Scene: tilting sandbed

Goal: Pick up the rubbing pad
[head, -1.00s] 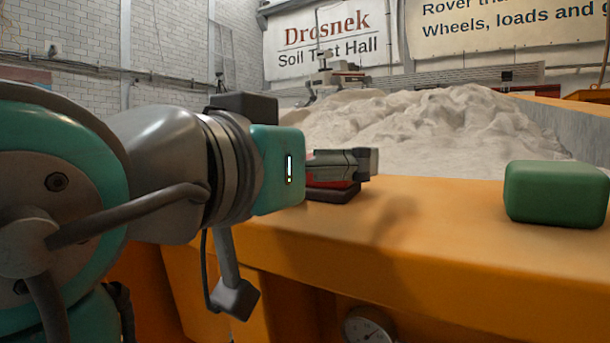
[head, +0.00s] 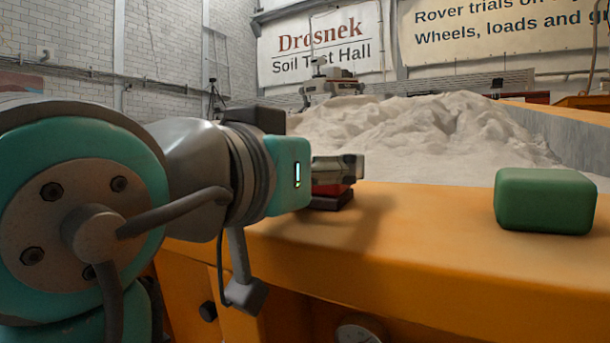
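A small block with a red upper part and a dark base, which looks like the rubbing pad (head: 332,203), sits on the orange ledge left of the picture's middle. My gripper (head: 358,167) points right and lies over the red part in the picture. It hides most of the block's top. The fingers show from the side, so I cannot tell whether they are open, shut or touching the block.
The orange ledge (head: 420,235) has clear room between the red block and a green rounded block (head: 545,200) at the right. Pale sand (head: 430,130) is heaped behind the ledge. A small rover-like machine (head: 332,82) stands at the back.

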